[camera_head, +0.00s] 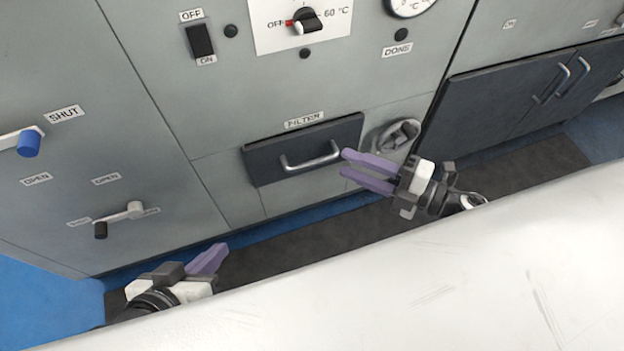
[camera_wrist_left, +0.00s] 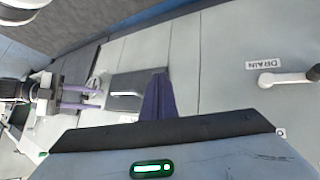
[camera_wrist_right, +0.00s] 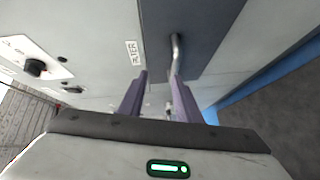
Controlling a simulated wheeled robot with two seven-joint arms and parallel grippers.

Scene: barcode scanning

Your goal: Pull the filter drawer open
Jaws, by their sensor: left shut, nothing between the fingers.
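The dark filter drawer (camera_head: 262,165) is set in the grey panel under the FILTER label, and its face looks flush with the panel. Its silver bar handle (camera_head: 311,163) runs across the front. My right gripper (camera_head: 343,164) is open beside the handle's right end, its purple fingers pointing at it. In the right wrist view the handle (camera_wrist_right: 176,55) lies just ahead of the fingertips, nearer the right finger; I cannot tell whether they touch. My left gripper (camera_head: 222,250) is shut and empty, low at the left, away from the drawer. The left wrist view also shows the drawer (camera_wrist_left: 122,101).
A round grey fitting (camera_head: 397,136) sits just right of the drawer. A drain lever (camera_head: 120,218) and a blue-knobbed lever (camera_head: 27,142) stick out at the left. A white surface (camera_head: 420,285) fills the front. Dark cabinets (camera_head: 500,100) stand at the right.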

